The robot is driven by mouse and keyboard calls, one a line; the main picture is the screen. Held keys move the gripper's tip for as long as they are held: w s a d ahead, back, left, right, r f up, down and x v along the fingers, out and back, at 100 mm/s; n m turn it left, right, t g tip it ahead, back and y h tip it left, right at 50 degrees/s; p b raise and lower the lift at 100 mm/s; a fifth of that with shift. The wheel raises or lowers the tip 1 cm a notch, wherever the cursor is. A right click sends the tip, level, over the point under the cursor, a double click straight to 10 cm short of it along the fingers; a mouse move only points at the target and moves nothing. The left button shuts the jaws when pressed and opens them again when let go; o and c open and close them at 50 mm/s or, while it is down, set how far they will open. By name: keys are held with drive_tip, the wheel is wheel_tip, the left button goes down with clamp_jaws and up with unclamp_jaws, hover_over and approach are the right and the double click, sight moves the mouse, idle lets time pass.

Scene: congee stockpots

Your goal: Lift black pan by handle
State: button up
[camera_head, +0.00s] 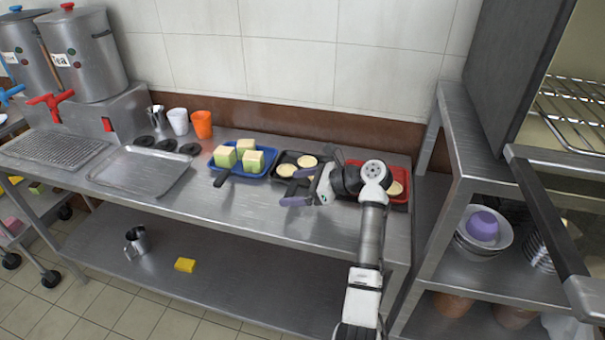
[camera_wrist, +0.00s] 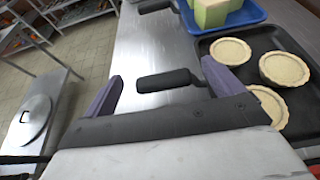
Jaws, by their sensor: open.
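The black pan (camera_head: 289,156) is dark and rectangular and holds round pale tarts. It sits on the steel counter between the blue tray and the red tray. It also shows at the right of the wrist view (camera_wrist: 268,36). Its black handle (camera_wrist: 168,80) points toward the counter's front edge. My gripper (camera_head: 297,191) is open and empty at the pan's front. My wrist partly hides the pan's right side in the head view.
The blue tray (camera_head: 217,176) with green-and-cream blocks is left of the pan, with a black handle in front. The red tray (camera_head: 403,202) is close on the right, partly behind my arm. Orange and white cups (camera_head: 202,125) stand farther left. A shelf rack (camera_head: 458,125) rises at right.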

sight(288, 189)
drive_tip(key=p+x, duration=0.1)
drive_tip(key=x, duration=0.3)
drive_tip(key=shift+w+a+f, duration=0.15)
drive_tip(key=shift+a+f, duration=0.15)
drive_tip(key=shift+f, duration=0.05)
drive_tip(key=c, duration=1.4)
drive_tip(key=shift+r, duration=0.1)
drive_tip(key=shift+c, duration=0.2)
